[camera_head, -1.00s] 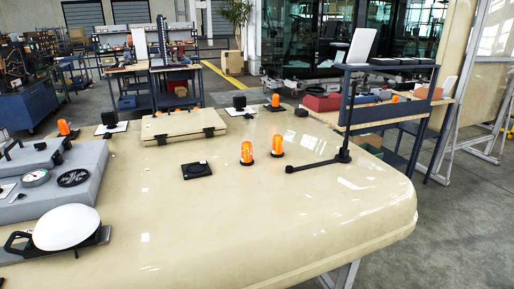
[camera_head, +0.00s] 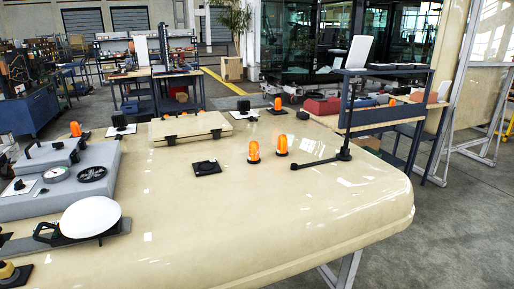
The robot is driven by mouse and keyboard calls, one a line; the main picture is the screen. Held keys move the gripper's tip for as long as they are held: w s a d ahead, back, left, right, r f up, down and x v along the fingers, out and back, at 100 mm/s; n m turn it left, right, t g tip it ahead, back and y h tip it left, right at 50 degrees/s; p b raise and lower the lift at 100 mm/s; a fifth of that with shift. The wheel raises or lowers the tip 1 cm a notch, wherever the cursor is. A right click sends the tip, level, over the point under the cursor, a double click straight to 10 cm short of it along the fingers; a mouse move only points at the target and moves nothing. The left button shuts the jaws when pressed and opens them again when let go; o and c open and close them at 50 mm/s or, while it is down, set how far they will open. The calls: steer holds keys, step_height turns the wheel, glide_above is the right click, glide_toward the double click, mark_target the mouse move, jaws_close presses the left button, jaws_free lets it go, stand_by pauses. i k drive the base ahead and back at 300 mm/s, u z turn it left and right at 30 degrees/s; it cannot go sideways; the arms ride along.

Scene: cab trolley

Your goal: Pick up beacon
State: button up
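Several orange beacons with dark bases stand upright on the cream, glossy cab roof panel (camera_head: 230,225). Two are close together near the middle: the left beacon (camera_head: 254,152) and the right beacon (camera_head: 281,145). A third beacon (camera_head: 277,105) stands at the far edge, and another beacon (camera_head: 75,129) stands at the far left behind the grey housing. The frames do not show which beacon the task means. My gripper is not in view.
A black square mount (camera_head: 206,168) lies left of the middle beacons. A raised hatch (camera_head: 189,127), grey housing (camera_head: 62,182) and white dome (camera_head: 91,216) occupy the left. The front right surface is clear.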

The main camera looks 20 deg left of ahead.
mark_target(282, 151)
steer(key=u, duration=0.65)
steer(key=k, duration=1)
steer(key=z, duration=0.05)
steer(key=i, duration=0.9)
steer(key=u, duration=0.05)
